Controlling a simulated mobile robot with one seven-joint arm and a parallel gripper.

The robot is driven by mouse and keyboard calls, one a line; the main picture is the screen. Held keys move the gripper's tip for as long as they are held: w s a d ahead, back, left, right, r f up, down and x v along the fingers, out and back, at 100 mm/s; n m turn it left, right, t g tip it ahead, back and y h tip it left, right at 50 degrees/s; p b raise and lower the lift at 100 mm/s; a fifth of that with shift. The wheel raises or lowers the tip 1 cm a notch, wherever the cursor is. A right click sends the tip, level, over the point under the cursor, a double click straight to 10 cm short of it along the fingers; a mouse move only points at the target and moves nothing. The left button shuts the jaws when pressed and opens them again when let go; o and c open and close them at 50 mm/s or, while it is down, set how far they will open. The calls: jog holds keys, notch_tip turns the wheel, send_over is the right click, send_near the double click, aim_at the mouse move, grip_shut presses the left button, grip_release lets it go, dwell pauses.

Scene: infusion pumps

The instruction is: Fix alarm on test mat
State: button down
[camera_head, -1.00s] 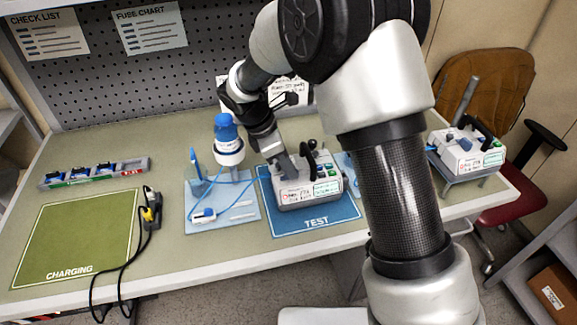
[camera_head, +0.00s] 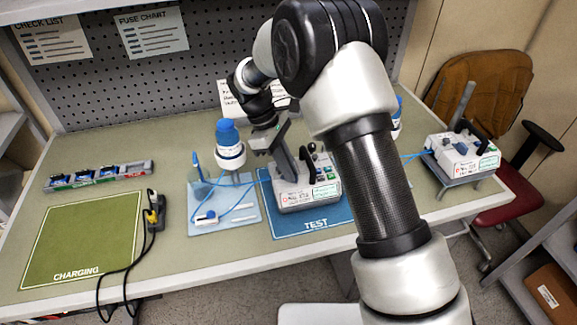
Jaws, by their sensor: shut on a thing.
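A white and grey pump (camera_head: 310,195) stands upright on the blue TEST mat (camera_head: 290,228). It has a black handle (camera_head: 318,160), small green parts on its right side and a printed front label. My gripper (camera_head: 270,142) is just above and left of the pump. It is shut on a dark grey flat piece (camera_head: 285,155) that slants upward at the pump's upper left. I cannot tell whether this piece is joined to the pump, as the fingertips are small and partly hidden. My forearm hides the mat's right side.
A blue-capped bottle (camera_head: 228,140) stands on a light blue tray (camera_head: 225,222) left of the mat, with blue tubing. Further left are the green CHARGING mat (camera_head: 80,240), a black cable (camera_head: 128,262) and a fuse rack (camera_head: 98,176). Another pump (camera_head: 462,155) stands on the right.

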jog(key=m, duration=0.2)
jog(key=m+g, duration=0.1)
jog(key=m+y+p, duration=0.1)
jog(key=m, duration=0.1)
jog(key=shift+w+d+m+g, duration=0.2)
jog(key=shift+w+m+g, duration=0.1)
jog(key=m+y, duration=0.1)
jog(key=m, duration=0.1)
jog(key=m+g, duration=0.1)
jog(key=m, duration=0.2)
jog(key=shift+w+d+y, duration=0.1)
jog(key=shift+d+y, duration=0.1)
jog(key=shift+y, duration=0.2)
jog(key=c, duration=1.9)
grip_release()
jog(key=shift+o, duration=0.2)
jog(key=p+v, duration=0.1)
jog(key=v, duration=1.6)
jog(key=shift+w+d+r+p, duration=0.15)
jog(key=shift+r+p, duration=0.1)
jog(key=shift+p, duration=0.15)
